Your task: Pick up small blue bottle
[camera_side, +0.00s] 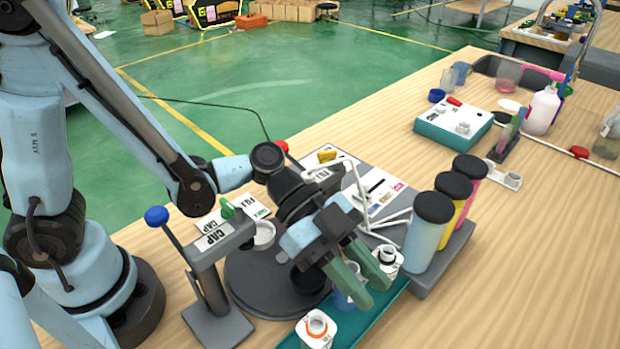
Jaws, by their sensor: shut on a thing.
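My gripper (372,288) points down with its green fingers over the teal strip at the front of the table. It is shut on the small blue bottle (343,299), a translucent blue piece that shows beside the left finger. The fingers hide much of the bottle. I cannot tell whether its base is clear of the strip.
A white bottle with an orange ring (317,329) stands just in front. A white bottle with a black neck (387,260) is close behind the fingers. Black-capped blue, yellow and pink cylinders (428,235) stand to the right. The CAP press (213,270) stands left.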

